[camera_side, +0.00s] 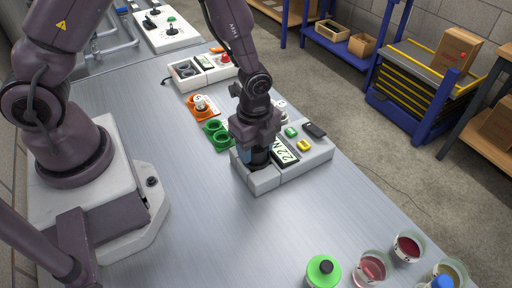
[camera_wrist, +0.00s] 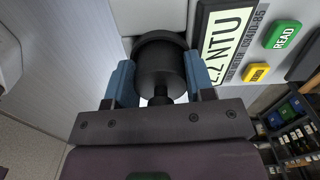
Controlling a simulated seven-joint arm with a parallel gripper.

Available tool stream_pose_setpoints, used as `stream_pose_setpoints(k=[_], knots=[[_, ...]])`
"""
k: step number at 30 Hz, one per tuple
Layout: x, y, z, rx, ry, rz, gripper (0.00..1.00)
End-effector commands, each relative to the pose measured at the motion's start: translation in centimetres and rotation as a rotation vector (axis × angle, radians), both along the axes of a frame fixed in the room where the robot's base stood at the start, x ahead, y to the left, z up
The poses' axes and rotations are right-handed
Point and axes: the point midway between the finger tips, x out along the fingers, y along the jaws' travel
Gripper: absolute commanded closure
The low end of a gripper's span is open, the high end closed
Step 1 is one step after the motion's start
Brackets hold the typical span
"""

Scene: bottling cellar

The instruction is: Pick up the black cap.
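The black cap (camera_wrist: 160,72) is a dark cylinder with a small knob on the side facing the wrist camera. It is at the left end of the grey turbidity meter (camera_side: 264,182), beside the "NTU" display (camera_wrist: 226,42). In the side view it is mostly hidden by my gripper (camera_side: 259,157). In the wrist view the blue fingers of my gripper (camera_wrist: 160,80) lie against the cap's left and right sides, with no clear gap. A wider dark ring shows behind the cap. I cannot tell whether the cap still touches the meter.
The meter has a green button (camera_side: 291,132) and a yellow button (camera_side: 304,146). Green holder (camera_side: 216,134) and orange holder (camera_side: 201,107) stand behind. A green-lidded jar (camera_side: 323,271) and glasses of red liquid (camera_side: 370,269) are at the front.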

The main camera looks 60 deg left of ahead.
Motion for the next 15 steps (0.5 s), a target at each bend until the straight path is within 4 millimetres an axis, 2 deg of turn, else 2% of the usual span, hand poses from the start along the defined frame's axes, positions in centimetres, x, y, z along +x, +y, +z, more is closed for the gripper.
stream_pose_setpoints(k=[2, 3, 10, 15], knots=[[0.0, 0.0, 0.0, 0.000, 0.000, 0.000, 0.73], [0.0, 0.0, 0.0, 0.000, 0.000, 0.000, 0.77], [0.0, 0.0, 0.2, -0.001, -0.001, 0.000, 0.77], [0.1, 0.0, 1.6, -0.002, -0.004, 0.000, 0.77]])
